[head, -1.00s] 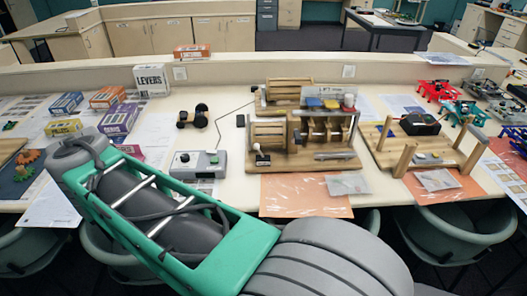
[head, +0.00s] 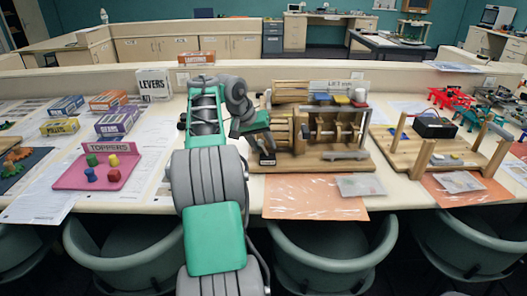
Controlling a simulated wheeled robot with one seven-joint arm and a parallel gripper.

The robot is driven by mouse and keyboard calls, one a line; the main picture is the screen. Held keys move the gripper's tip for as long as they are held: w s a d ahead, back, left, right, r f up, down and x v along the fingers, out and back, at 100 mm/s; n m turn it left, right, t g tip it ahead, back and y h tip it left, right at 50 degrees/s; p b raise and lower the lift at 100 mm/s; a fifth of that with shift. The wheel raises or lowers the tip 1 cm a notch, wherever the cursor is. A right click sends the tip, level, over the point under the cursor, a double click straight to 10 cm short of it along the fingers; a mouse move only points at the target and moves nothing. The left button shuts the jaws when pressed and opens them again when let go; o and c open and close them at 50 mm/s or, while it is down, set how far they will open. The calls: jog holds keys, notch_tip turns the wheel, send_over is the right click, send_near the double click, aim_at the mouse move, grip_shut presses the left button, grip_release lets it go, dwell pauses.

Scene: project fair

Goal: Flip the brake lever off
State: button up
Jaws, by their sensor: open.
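The wooden machine (head: 335,125), with its shafts and wheels, stands on a wooden base on the table, right of my arm. My gripper (head: 267,158) is at the machine's front left corner, pointing down, with dark fingers. It is open. The brake lever cannot be made out; my gripper covers the spot where a small dark lever with a white knob showed earlier. I cannot tell whether the fingers touch the lever or which way it is tipped.
A metal bar (head: 346,155) lies along the machine's front. An orange sheet (head: 300,197) with a clear bag (head: 361,185) lies before it. A second wooden frame (head: 425,160) stands right. A pink toppers tray (head: 75,178) is left. Chairs (head: 335,245) line the near edge.

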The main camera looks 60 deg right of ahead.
jog(key=shift+d+f, duration=0.2)
jog(key=shift+f, duration=0.15)
grip_shut()
dwell(0.3)
